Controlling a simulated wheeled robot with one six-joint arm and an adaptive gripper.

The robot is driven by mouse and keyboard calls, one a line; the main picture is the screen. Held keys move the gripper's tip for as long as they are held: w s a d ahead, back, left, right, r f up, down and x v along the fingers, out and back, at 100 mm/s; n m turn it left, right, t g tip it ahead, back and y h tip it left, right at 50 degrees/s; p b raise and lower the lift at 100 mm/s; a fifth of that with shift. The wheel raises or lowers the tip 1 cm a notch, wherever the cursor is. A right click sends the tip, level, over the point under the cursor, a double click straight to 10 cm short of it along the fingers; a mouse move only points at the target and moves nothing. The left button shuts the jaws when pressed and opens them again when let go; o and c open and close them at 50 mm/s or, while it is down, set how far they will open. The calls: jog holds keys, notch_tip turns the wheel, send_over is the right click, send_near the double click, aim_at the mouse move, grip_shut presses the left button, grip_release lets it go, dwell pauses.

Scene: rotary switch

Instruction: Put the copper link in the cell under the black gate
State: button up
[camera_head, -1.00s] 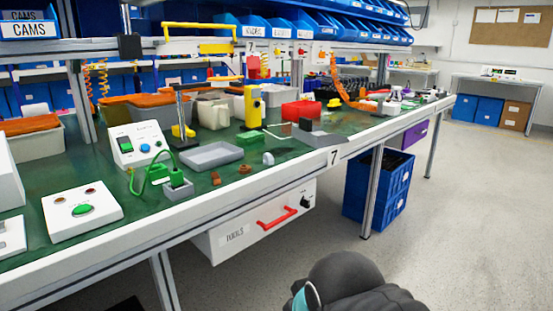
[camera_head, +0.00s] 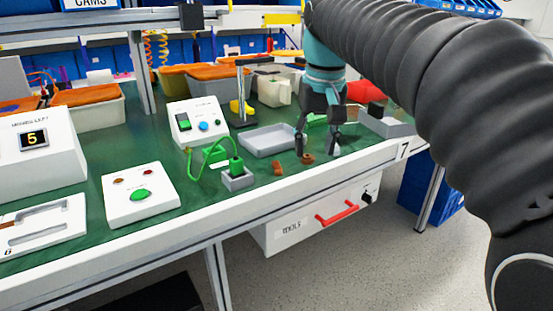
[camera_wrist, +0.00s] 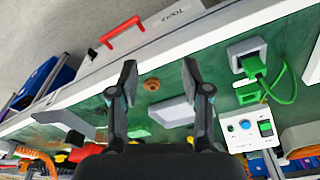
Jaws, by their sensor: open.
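Two small copper-brown pieces lie on the green bench top near its front edge. The left piece (camera_head: 277,168) is lumpy; the right piece (camera_head: 307,158) is by my gripper. I cannot tell which is the copper link. My gripper (camera_head: 318,149) points down over the bench, open and empty. In the wrist view a round brown piece (camera_wrist: 151,84) with a dark centre shows between the open fingers (camera_wrist: 159,72), apart from both. A white grooved panel (camera_head: 40,226) at the far left has a brown bit in its groove. I cannot make out a black gate with a cell.
A grey tray (camera_head: 268,140) lies behind the brown pieces. A green plug stands in a grey block (camera_head: 238,180), with a looped green cable. A white button box (camera_head: 140,195) and a display reading 5 (camera_head: 34,138) stand left. A grey block (camera_head: 388,125) is at right.

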notch_tip(320, 180, up, 3)
jog(key=n+g+p, duration=0.1)
jog(key=g, duration=0.1)
send_over(277, 166)
jog(key=f, duration=0.4)
jog(key=f+b, duration=0.1)
jog(key=f, duration=0.1)
jog(key=shift+s+a, duration=0.15)
jog(key=shift+s, duration=0.1)
jog(key=shift+w+f+b, duration=0.15)
jog(key=shift+f+b, duration=0.2)
jog(key=shift+f, duration=1.05)
jog(key=shift+w+f+b, duration=0.15)
jog(key=shift+f+b, duration=0.2)
jog(key=shift+f, duration=1.05)
jog(key=shift+c, duration=0.3)
grip_shut()
